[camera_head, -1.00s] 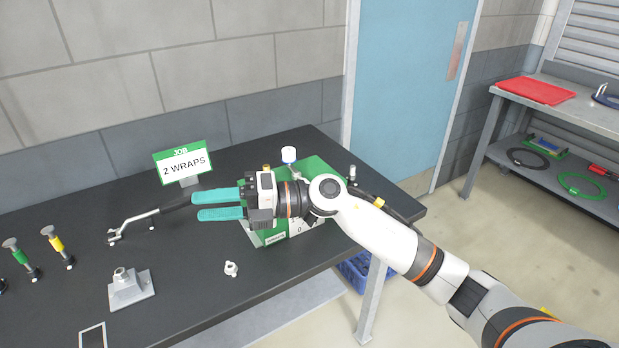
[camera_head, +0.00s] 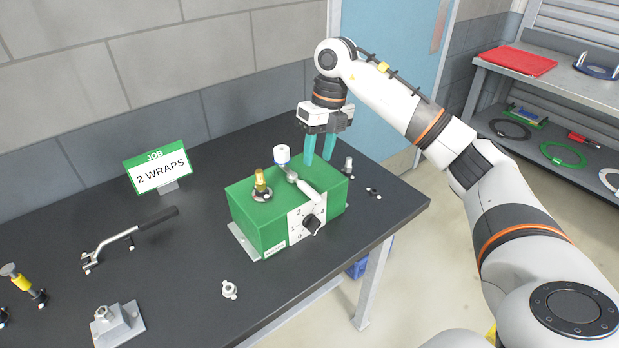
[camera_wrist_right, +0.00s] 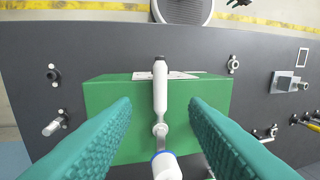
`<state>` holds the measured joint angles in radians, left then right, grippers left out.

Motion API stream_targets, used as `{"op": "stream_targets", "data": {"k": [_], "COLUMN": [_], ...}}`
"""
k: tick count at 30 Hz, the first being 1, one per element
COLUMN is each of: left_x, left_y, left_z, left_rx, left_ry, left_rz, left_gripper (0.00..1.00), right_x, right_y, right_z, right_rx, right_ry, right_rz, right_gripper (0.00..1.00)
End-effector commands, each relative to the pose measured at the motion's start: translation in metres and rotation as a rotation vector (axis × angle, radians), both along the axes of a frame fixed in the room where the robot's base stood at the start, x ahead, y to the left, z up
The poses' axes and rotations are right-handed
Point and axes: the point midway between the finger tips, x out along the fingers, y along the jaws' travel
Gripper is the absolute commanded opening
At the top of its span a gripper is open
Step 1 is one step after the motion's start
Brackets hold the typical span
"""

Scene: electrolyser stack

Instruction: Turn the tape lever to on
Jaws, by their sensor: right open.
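A green box (camera_head: 262,222) stands on the dark table, with a dial plate (camera_head: 295,228) marked with numbers and a black knob (camera_head: 312,224) on its front. On top is a lever with a white handle (camera_head: 308,192) pointing toward the front and a metal arm. The handle also shows in the wrist view (camera_wrist_right: 160,85). A white cap with a blue ring (camera_head: 282,153) stands behind the lever. My right gripper (camera_head: 319,160) points down, open and empty, at the box's back right. In the wrist view its teal fingers (camera_wrist_right: 161,106) appear on either side of the lever, apart from it. My left gripper is out of view.
A brass fitting (camera_head: 260,184) rises from the box's left top. A metal post (camera_head: 348,166) stands right of the box. A black-handled tool (camera_head: 125,237), a "2 WRAPS" sign (camera_head: 160,172) and a grey block (camera_head: 118,325) are on the left.

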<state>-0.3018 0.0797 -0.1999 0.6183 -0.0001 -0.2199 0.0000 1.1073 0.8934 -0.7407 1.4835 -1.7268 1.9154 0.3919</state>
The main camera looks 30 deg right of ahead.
Motion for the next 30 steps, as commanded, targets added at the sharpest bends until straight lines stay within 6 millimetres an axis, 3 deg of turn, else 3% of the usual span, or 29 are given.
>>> {"op": "stream_targets", "data": {"k": [2, 5, 8, 12, 16, 25, 30], "left_x": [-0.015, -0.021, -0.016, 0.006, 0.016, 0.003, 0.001], "left_y": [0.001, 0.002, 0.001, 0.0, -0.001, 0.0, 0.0], "left_z": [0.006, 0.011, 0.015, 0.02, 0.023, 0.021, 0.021], "left_rx": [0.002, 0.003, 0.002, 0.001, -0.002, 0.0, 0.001], "left_ry": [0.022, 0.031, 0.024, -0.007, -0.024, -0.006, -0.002], "left_rz": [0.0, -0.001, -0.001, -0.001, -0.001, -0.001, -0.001], "left_gripper": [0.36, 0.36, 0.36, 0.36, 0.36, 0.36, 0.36], "right_x": [-0.001, -0.001, -0.002, -0.001, -0.001, -0.001, -0.001], "right_y": [0.004, 0.008, 0.012, 0.016, 0.017, 0.018, 0.018], "right_z": [-0.016, -0.036, -0.054, -0.071, -0.08, -0.083, -0.083], "right_rx": [0.001, 0.002, 0.003, 0.004, 0.003, 0.004, 0.004], "right_ry": [0.006, 0.006, 0.004, 0.003, 0.0, 0.0, 0.0], "right_rz": [0.002, 0.002, 0.003, 0.004, 0.003, 0.003, 0.003], "right_gripper": [0.41, 0.41, 0.41, 0.41, 0.41, 0.41, 0.14]}}
